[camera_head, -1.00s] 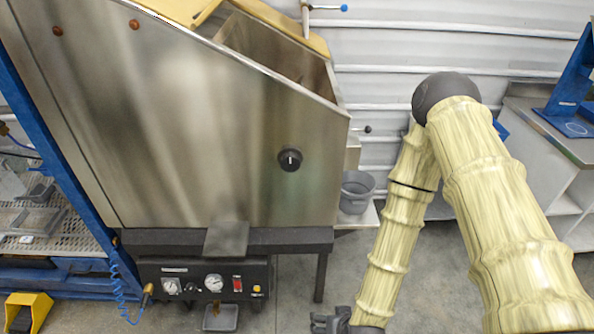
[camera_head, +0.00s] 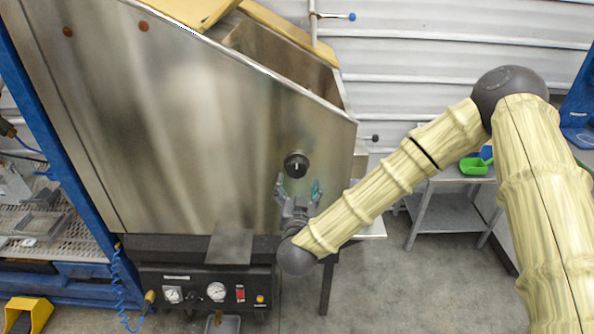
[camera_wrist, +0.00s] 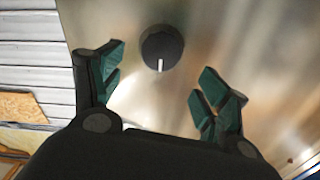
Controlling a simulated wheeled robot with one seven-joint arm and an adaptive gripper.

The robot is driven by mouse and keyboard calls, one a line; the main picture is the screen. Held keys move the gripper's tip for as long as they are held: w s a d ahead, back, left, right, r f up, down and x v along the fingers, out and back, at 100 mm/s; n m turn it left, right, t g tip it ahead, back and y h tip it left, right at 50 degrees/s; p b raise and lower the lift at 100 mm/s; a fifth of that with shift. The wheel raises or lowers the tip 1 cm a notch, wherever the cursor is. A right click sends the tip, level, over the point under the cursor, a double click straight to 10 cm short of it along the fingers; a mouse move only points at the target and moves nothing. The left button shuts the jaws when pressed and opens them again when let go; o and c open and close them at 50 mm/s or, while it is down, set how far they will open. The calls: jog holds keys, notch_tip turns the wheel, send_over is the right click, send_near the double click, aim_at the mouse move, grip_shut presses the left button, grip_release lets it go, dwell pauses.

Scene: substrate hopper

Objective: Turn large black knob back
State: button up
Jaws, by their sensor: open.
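The large black knob (camera_head: 296,164) is on the steel front panel of the hopper (camera_head: 190,130), toward its right side. A white mark shows on its face; in the head view it points about straight up and down. My gripper (camera_head: 298,186) is open just below the knob, its fingers pointing up toward it. In the wrist view the knob (camera_wrist: 162,47) lies beyond the fingertips of my gripper (camera_wrist: 160,82), a little above the gap between the green pads. The fingers appear not to touch it.
A control box with gauges (camera_head: 216,291) and a red switch sits under the hopper. A blue frame (camera_head: 60,130) stands at left. A grey table with a green scoop (camera_head: 473,166) is at right. The panel around the knob is clear.

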aim_at(297, 170)
jog(key=shift+w+p, duration=0.85)
jog(key=shift+w, duration=2.75)
jog(key=shift+c, duration=0.3)
jog(key=c, duration=0.9)
